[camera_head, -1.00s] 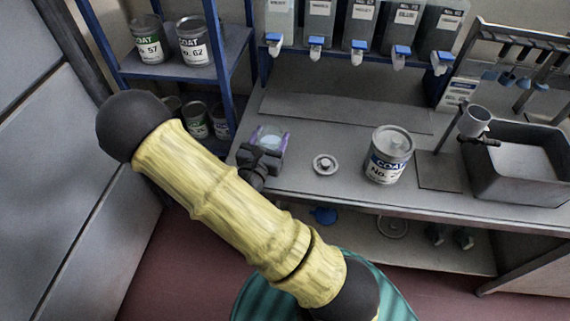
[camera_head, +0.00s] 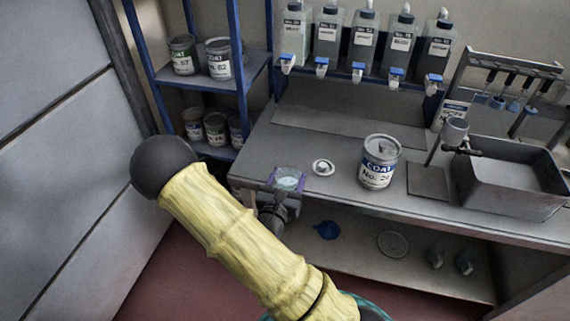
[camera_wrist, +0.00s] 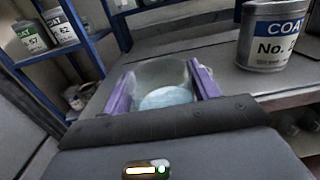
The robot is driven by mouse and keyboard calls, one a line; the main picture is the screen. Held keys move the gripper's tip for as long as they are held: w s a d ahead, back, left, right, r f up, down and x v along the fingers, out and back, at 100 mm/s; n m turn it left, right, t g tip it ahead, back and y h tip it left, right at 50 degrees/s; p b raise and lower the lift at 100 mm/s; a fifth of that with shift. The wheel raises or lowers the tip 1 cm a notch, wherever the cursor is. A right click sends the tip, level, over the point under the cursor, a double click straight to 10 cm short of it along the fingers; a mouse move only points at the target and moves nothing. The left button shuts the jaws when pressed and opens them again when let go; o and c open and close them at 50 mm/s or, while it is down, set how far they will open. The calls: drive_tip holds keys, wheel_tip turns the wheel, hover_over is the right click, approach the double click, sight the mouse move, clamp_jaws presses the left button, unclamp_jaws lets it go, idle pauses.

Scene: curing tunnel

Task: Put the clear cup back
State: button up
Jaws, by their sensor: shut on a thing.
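The clear cup (camera_wrist: 165,80) is between the two purple fingers of my gripper (camera_wrist: 163,88) in the wrist view. It looks upright, with a pale blue-white round area at its bottom. In the head view my gripper (camera_head: 287,181) is shut on the cup (camera_head: 287,183) at the left front edge of the workbench (camera_head: 325,145). Whether the cup touches the bench I cannot tell. My yellow arm hides the floor and part of the area in front of the bench.
A COAT can (camera_head: 379,165) and a small white round piece (camera_head: 323,167) stand on the bench. Several bottles with blue taps (camera_head: 360,45) line the back. A sink (camera_head: 510,175) is at the right. A blue shelf (camera_head: 200,80) holds cans at the left. A blue funnel (camera_head: 327,230) lies below.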

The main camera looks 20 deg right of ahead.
drive_tip(key=shift+s+a+f+n+t+y, duration=0.25)
drive_tip(key=shift+a+f+n+t+y, duration=0.25)
drive_tip(key=shift+y, duration=0.2)
drive_tip(key=a+f+n+y, duration=0.1)
drive_tip(key=f+y, duration=0.1)
drive_tip(key=a+f+n+t+y, duration=0.1)
drive_tip(key=a+f+y, duration=0.1)
drive_tip(key=shift+s+n, duration=0.15)
drive_tip(key=shift+n, duration=0.15)
